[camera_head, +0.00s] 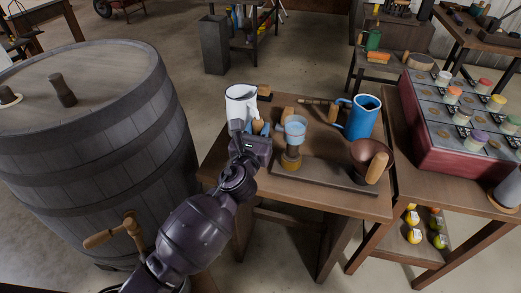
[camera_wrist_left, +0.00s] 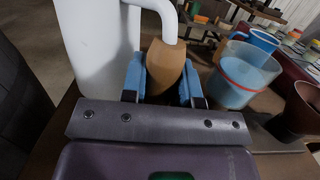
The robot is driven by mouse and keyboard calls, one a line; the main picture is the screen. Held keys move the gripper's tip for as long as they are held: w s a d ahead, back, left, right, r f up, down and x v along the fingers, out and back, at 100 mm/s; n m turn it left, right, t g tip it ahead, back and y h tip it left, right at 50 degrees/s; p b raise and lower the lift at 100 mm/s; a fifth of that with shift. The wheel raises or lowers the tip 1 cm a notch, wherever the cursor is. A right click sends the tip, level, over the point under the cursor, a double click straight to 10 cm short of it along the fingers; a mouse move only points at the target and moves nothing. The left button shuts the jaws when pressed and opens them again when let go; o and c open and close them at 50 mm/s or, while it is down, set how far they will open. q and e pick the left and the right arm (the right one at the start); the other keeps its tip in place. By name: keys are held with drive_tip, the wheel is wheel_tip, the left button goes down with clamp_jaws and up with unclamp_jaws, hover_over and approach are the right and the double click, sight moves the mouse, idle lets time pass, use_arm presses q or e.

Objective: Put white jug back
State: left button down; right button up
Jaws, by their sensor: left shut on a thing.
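The white jug (camera_head: 241,97) is upright at the far left part of the small wooden table in the head view. In the left wrist view its white body (camera_wrist_left: 95,45) stands at the left. My left gripper (camera_head: 258,130) is shut on the jug's wooden handle grip (camera_wrist_left: 165,66), with a blue finger on each side of it. The jug's base is hidden behind the gripper, so I cannot tell whether it touches the table. My right gripper is not in view.
The wooden table (camera_head: 330,199) holds a blue jug (camera_head: 362,119), a clear cup (camera_head: 295,130) with a red line, a brown bowl (camera_head: 364,152) and a dark tray (camera_head: 320,178). A large barrel (camera_head: 110,130) stands close at left. A red box with jars (camera_head: 445,150) is at right.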

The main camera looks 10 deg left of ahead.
use_arm(q)
wheel_tip(320, 180, down, 2)
drive_tip(key=shift+f+b, duration=0.2)
drive_tip(key=shift+b, duration=0.2)
wheel_tip(320, 180, down, 4)
drive_tip(key=b, duration=0.2)
drive_tip(key=shift+f+b, duration=0.25)
drive_tip(key=shift+b, duration=0.05)
drive_tip(key=shift+r, duration=0.25)
drive_tip(key=shift+f, duration=0.25)
drive_tip(key=c, duration=0.9)
unclamp_jaws()
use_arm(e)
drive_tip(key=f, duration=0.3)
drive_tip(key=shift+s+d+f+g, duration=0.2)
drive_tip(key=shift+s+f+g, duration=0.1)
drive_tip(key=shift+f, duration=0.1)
use_arm(q)
drive_tip(key=shift+o, duration=0.2)
